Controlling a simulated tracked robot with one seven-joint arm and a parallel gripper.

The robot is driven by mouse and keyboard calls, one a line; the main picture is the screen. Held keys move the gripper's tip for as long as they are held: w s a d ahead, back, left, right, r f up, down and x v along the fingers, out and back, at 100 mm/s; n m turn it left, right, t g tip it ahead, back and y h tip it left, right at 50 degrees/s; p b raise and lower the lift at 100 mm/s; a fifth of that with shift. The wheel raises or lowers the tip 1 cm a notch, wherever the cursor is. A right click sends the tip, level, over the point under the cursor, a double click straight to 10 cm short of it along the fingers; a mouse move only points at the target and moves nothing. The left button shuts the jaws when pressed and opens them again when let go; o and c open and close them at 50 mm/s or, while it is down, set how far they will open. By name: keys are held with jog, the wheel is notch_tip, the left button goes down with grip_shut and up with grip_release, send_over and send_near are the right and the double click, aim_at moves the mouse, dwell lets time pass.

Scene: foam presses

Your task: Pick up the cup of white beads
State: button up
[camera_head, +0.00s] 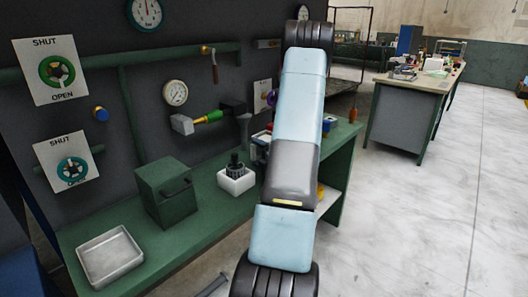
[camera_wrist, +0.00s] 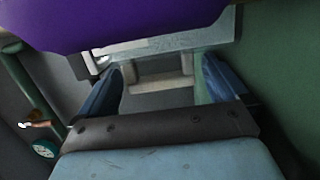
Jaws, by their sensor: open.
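I cannot make out a cup of white beads in either view. My gripper (camera_wrist: 162,82) shows in the wrist view with its two blue fingers wide apart. It is open, and no object is held between the fingers. In the head view my own arm covers the middle of the scene, and my gripper cannot be made out there. The part of the green bench behind the arm is hidden.
A purple surface (camera_wrist: 115,22) fills the top of the wrist view. The green bench (camera_head: 205,235) carries a metal tray (camera_head: 110,257), a green box (camera_head: 165,193) and a white block with a dark knob (camera_head: 236,181). Gauges and valves line the wall.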

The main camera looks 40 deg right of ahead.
jog(key=shift+c, duration=0.5)
jog(key=c, duration=1)
jog(key=shift+o, duration=0.2)
notch_tip(320, 180, up, 10)
